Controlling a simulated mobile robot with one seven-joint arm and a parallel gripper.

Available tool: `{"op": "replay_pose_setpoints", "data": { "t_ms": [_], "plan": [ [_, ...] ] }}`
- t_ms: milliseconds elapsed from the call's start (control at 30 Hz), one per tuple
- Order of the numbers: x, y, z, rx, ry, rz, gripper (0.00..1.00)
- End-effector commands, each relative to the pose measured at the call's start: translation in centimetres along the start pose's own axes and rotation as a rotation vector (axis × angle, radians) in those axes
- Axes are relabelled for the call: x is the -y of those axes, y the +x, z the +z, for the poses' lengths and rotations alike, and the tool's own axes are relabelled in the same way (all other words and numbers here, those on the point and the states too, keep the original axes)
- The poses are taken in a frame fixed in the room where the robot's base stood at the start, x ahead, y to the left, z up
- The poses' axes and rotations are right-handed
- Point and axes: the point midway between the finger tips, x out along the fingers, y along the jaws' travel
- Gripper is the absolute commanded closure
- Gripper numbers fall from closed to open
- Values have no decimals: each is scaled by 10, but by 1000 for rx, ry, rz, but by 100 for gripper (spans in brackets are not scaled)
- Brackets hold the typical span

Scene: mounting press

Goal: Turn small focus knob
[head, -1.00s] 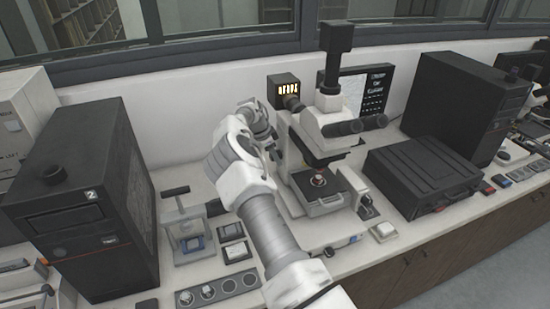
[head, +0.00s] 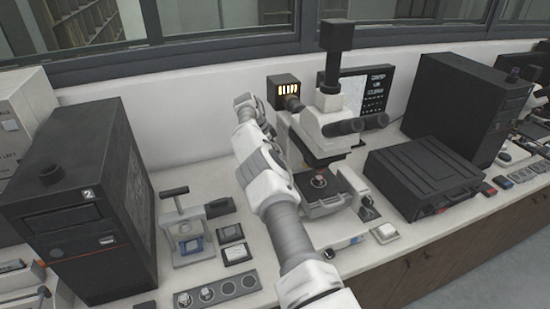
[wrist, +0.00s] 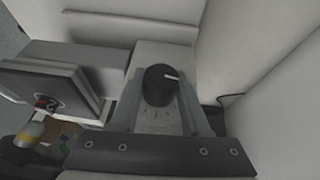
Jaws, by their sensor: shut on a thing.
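The small focus knob (wrist: 158,86) shows in the wrist view as a round black knob with a white pointer line toward the right. It sits on the pale body of the microscope, above faint tick marks. My gripper (wrist: 161,98) has a grey finger on each side of the knob and is shut on it. In the head view the white microscope (head: 318,120) stands at the back of the bench. My arm reaches up along its left side and hides the knob and my fingertips there.
The stage of the microscope (head: 322,208) holds a small sample (head: 318,181). A black case (head: 425,178) and a black computer tower (head: 465,105) stand to the right. A small hand press (head: 186,228) and a dark tower (head: 85,205) stand to the left.

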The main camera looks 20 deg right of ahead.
Motion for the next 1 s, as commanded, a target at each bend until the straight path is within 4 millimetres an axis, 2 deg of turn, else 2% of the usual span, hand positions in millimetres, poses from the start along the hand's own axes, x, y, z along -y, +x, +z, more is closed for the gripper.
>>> {"op": "replay_pose_setpoints", "data": {
  "t_ms": [567, 600, 700, 767, 1000],
  "plan": [
    [-1, 1, 1, 2, -3, 8, 100],
    [-1, 1, 1, 2, -3, 9, 50],
    [-1, 1, 1, 2, -3, 8, 32],
    [0, 1, 0, 2, -3, 8, 24],
    [0, 0, 0, 1, -3, 7, 24]
  ]
}}
